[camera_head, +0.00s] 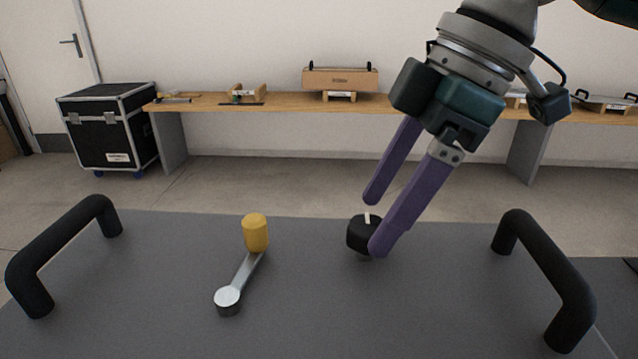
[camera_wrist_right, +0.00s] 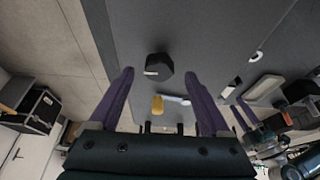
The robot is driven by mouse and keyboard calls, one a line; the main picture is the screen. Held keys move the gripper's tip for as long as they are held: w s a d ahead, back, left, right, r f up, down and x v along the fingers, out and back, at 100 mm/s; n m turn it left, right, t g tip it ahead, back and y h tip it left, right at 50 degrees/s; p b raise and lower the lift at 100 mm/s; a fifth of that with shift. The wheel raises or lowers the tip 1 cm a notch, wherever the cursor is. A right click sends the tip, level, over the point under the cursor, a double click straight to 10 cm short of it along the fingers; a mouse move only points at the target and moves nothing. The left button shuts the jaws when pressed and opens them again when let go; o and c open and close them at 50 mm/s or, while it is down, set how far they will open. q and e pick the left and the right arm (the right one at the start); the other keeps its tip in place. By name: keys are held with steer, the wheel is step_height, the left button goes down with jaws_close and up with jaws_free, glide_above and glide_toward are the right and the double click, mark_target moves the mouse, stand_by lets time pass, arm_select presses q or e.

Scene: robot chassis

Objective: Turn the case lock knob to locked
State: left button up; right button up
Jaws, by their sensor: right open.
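The black lock knob (camera_head: 361,236) with a pale pointer line stands on the grey case top (camera_head: 310,300), right of the middle in the head view. In the right wrist view the knob (camera_wrist_right: 159,66) lies ahead, between and just beyond the fingertips. My right gripper (camera_head: 374,226) comes down from the upper right with its purple fingers apart. One fingertip overlaps the knob's right side in the head view; I cannot tell whether it touches. In the right wrist view the open right gripper (camera_wrist_right: 160,72) shows a gap on both sides of the knob.
A metal crank (camera_head: 240,282) with a yellow handle (camera_head: 255,232) stands left of the knob. Black bar handles rise at the left (camera_head: 62,250) and right (camera_head: 548,275) of the case top. A wooden bench (camera_head: 270,102) and a black flight case (camera_head: 108,128) stand behind.

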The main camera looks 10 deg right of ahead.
steer(key=shift+x, duration=1)
steer(key=shift+r, duration=0.1)
jaws_close()
